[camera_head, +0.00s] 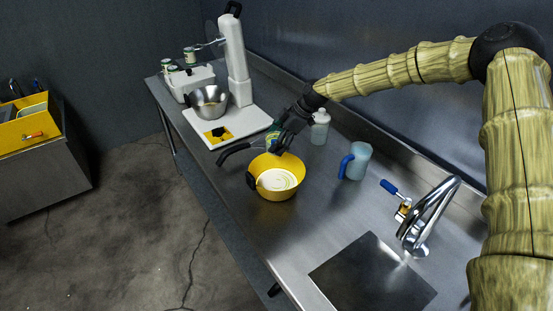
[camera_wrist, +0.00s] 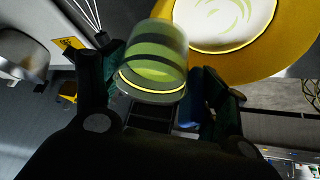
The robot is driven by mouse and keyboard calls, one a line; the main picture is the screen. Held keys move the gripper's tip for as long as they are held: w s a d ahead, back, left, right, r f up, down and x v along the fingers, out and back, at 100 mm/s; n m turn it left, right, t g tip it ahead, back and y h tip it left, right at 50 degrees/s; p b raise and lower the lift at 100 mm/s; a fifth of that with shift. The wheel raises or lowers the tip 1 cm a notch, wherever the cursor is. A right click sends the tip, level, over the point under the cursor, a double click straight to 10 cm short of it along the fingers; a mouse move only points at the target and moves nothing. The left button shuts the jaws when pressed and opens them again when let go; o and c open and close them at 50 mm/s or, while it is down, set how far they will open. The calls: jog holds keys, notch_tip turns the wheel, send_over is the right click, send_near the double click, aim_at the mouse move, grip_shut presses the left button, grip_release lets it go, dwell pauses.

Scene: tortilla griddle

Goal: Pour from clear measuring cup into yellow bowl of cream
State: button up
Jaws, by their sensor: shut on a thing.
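The yellow bowl (camera_head: 290,161) stands on the steel counter with white cream in its bottom; it also shows at the upper right of the wrist view (camera_wrist: 266,60). My gripper (camera_head: 277,147) is above the bowl's far rim. In the wrist view, my gripper (camera_wrist: 155,95) is shut on a clear cup (camera_wrist: 158,60), with one finger on each side. The cup looks greenish, with dark bands and a yellow line near its lower rim. A blue part (camera_wrist: 190,97) shows beside it, perhaps its handle. In the head view the cup is mostly hidden; its exact tilt and contents are unclear.
A blue-handled translucent jug (camera_head: 358,162) stands right of the bowl, before the faucet (camera_head: 425,215) and sink. A clear bottle (camera_head: 320,128) stands behind. A whisk with a black handle (camera_head: 232,152) lies left. A white mixer (camera_head: 236,60) and steel bowl (camera_head: 209,101) are farther back.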

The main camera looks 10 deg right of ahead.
jog(key=shift+r+g+p, duration=0.4)
jog(key=shift+r+p, duration=0.05)
jog(key=shift+r, duration=1.05)
